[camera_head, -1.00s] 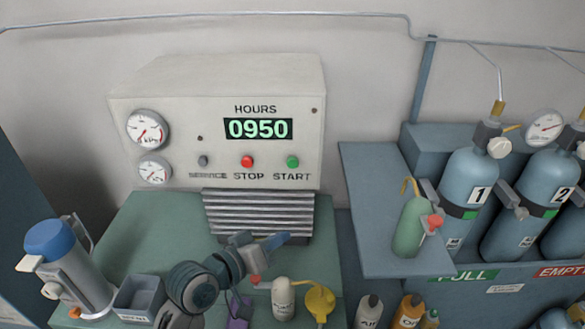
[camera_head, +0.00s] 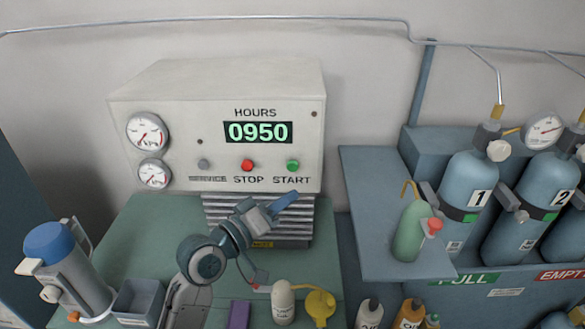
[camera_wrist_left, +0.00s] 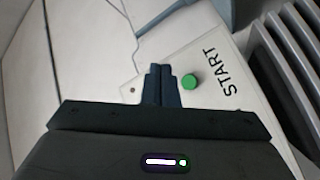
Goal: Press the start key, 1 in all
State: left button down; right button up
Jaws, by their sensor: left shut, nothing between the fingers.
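The green start key (camera_head: 293,165) is a small round button above the START label, at the right of the white machine front (camera_head: 220,110). It also shows in the left wrist view as a green button (camera_wrist_left: 189,82), close to the right of the fingertips in that picture. My left gripper (camera_head: 291,199) has its blue fingers shut and empty. In the head view its tips appear below the START label, in front of the machine. The fingers also show in the left wrist view (camera_wrist_left: 160,72). I see no contact with the key. My right gripper is not in view.
The red stop key (camera_head: 247,165) and a grey service key (camera_head: 204,164) sit left of the start key. The display (camera_head: 258,132) reads 0950. Bottles stand on the green bench (camera_head: 130,235) below. Blue cylinders (camera_head: 465,195) stand at the right.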

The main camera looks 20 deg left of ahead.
aim_at(297, 167)
pick_arm(q)
jog(key=w+a, duration=0.2)
jog(key=w, duration=0.4)
jog(key=shift+w+b, duration=0.3)
jog(key=shift+b, duration=0.15)
dwell(1.6)
jog(key=shift+w+a, duration=0.1)
jog(key=shift+w, duration=0.35)
jog(key=shift+w+a, duration=0.15)
jog(key=shift+w, duration=0.35)
dwell(1.0)
jog(key=shift+s, duration=0.1)
jog(key=shift+s+d, duration=0.25)
jog(key=shift+s, duration=0.55)
jog(key=shift+p, duration=0.3)
